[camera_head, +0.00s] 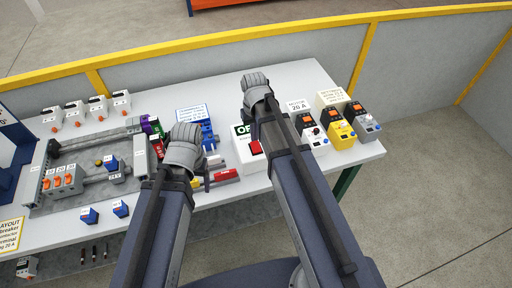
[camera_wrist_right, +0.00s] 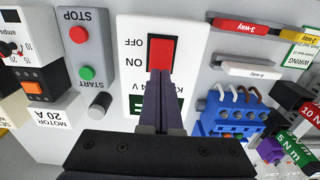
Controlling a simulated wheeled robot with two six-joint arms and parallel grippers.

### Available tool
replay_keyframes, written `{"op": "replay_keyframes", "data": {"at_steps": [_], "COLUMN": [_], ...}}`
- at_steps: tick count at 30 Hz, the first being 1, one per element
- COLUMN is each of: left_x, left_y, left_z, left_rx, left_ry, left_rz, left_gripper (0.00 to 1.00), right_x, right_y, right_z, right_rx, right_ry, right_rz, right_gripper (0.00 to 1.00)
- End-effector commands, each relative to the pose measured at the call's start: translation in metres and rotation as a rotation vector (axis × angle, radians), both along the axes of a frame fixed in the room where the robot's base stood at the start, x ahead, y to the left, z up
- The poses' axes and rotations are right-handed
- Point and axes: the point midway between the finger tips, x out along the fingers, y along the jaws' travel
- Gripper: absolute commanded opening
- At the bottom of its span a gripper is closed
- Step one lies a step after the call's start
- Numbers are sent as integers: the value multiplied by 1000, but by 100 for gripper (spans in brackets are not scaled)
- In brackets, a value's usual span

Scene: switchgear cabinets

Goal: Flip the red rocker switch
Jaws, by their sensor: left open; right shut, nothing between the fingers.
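The red rocker switch (camera_wrist_right: 161,54) is set in a white panel (camera_wrist_right: 133,70) marked OFF and ON, which appear upside down in the right wrist view. The closed fingertips of my right gripper (camera_wrist_right: 161,76) lie over the ON-side edge of the rocker; I cannot tell whether they touch it. Nothing is between the fingers. In the head view the red rocker (camera_head: 255,147) shows beside my right arm, which covers part of its box. My left gripper (camera_head: 206,179) is open, low over the table to the left of that box; its fingers are mostly hidden.
A START/STOP box (camera_wrist_right: 83,50) with green and red buttons stands beside the rocker panel. A blue terminal block (camera_wrist_right: 232,117) is on its other side. A red-handled tool (camera_head: 226,175) lies near my left gripper. Motor breakers (camera_head: 341,130) stand on the right of the table.

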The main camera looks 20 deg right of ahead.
Motion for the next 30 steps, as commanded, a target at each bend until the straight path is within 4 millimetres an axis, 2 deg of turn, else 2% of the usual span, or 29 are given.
{"op": "replay_keyframes", "data": {"at_steps": [30], "left_x": [0], "left_y": [0], "left_z": [-15], "left_rx": [0], "left_ry": [0], "left_rz": [0], "left_gripper": [76], "right_x": [0], "right_y": [0], "right_z": [-15], "right_rx": [0], "right_ry": [0], "right_rz": [0], "right_gripper": [0]}}
